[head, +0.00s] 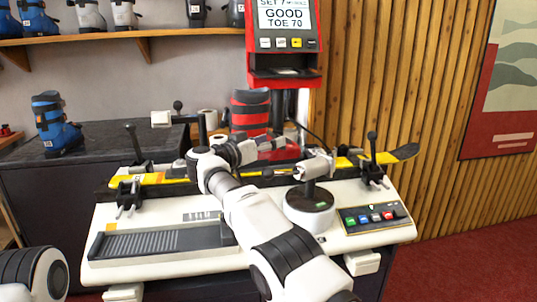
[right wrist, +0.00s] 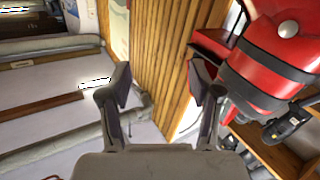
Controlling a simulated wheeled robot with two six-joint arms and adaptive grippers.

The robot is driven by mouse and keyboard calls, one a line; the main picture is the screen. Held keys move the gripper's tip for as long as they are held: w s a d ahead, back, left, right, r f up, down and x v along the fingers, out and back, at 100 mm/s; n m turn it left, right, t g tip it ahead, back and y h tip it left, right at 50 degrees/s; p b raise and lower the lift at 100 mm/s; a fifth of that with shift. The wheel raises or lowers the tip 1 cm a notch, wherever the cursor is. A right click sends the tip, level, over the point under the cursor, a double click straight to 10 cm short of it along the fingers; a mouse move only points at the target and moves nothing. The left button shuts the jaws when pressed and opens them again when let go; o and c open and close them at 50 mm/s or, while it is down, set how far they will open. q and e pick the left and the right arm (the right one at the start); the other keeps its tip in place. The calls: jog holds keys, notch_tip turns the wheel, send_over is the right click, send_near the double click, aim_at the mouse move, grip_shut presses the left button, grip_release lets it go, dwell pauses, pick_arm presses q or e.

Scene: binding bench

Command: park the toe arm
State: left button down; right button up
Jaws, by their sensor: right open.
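What looks like the toe arm (head: 315,168), a pale block on a dark post, stands on a round white base (head: 310,207) right of centre on the bench. Its small dark knob shows at its left end. My right gripper (head: 274,147) is open and empty, up and left of this arm, in front of the red boot (head: 250,112). In the right wrist view its fingers (right wrist: 160,88) are apart with nothing between them; the red boot (right wrist: 285,40) is to their right. My left gripper is outside the view. Another pale block (head: 161,118) with a knob stands at the back left.
A yellow-and-black ski (head: 160,179) lies across the white bench (head: 135,262) between two black clamps. A red display stand (head: 285,60) reads "GOOD TOE 70". A button panel (head: 374,217) is at the right front. A blue boot (head: 57,125) stands on the left counter.

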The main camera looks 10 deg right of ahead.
jog(key=shift+d, duration=0.25)
jog(key=c, duration=0.8)
jog(key=d+m+h, duration=0.1)
jog(key=d+m+p, duration=0.1)
jog(key=d+h, duration=0.1)
jog(key=shift+s+m+h+p, duration=0.25)
jog(key=shift+m+h+p, duration=0.05)
jog(key=shift+m, duration=0.1)
grip_shut()
jog(key=m+t+y+p, duration=0.4)
jog(key=t+y+p, duration=0.45)
jog(key=y, duration=1.25)
send_near(270, 177)
jog(key=shift+t, duration=0.95)
jog(key=x, duration=0.2)
jog(key=f+p+x, duration=0.1)
jog(key=x, duration=0.4)
jog(key=shift+w+f+p, duration=0.25)
jog(key=shift+p, duration=0.1)
